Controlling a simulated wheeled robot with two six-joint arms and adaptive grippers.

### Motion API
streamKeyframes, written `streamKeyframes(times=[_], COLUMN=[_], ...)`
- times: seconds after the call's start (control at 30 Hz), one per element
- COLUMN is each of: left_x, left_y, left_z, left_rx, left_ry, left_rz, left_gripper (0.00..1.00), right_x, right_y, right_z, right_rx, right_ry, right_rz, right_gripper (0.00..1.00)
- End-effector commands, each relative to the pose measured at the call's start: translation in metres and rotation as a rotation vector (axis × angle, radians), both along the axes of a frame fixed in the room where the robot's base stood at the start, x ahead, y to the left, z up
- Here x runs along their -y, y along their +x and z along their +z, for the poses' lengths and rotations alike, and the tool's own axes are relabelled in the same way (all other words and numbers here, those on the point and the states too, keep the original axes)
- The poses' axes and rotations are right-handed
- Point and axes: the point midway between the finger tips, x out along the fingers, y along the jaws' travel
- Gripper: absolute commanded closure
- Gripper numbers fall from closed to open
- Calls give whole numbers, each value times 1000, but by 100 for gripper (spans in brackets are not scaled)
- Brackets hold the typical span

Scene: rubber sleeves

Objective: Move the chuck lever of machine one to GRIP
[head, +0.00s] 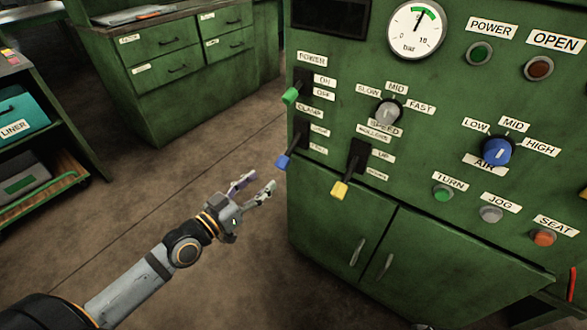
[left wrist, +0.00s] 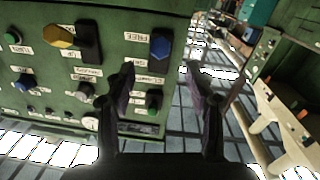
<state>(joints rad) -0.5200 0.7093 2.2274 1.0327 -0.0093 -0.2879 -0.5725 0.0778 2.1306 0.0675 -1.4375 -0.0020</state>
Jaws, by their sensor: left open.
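The chuck lever, with a blue knob (head: 283,161), sits on the left part of a green machine panel (head: 430,180). Its knob hangs low, beside the lower of two small labels. In the left wrist view, which is upside down, the blue knob (left wrist: 160,42) is beside a label reading FREE (left wrist: 137,37). My left gripper (head: 257,183) is open and empty, a little left of and below the blue knob in the head view. In the left wrist view its fingers (left wrist: 161,72) are spread, with the knob beyond them and not between them. My right gripper is not in view.
A green-knobbed POWER lever (head: 291,96) is above the blue one. A yellow-knobbed lever (head: 340,189) is to its right. Cabinet doors with handles (head: 357,252) are below. A shelf (head: 35,140) and a drawer cabinet (head: 170,70) stand left; the floor between is clear.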

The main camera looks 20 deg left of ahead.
Motion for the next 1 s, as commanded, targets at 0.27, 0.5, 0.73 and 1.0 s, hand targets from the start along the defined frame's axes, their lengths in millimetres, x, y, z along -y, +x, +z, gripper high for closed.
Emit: streamKeyframes(times=[0.27, 0.5, 0.73, 1.0], left_x=[19, 34, 40, 39], left_y=[44, 79, 91, 90], left_z=[-2, 0, 0, -1], left_rx=[6, 3, 1, 0], left_ry=[-10, -6, -1, -1], left_rz=[3, 3, 0, 0], left_gripper=[46, 46, 46, 56], right_x=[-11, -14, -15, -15], right_y=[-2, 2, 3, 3], right_z=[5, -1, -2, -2], right_rx=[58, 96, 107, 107], right_ry=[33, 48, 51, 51], right_rz=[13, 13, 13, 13], right_gripper=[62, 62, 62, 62])
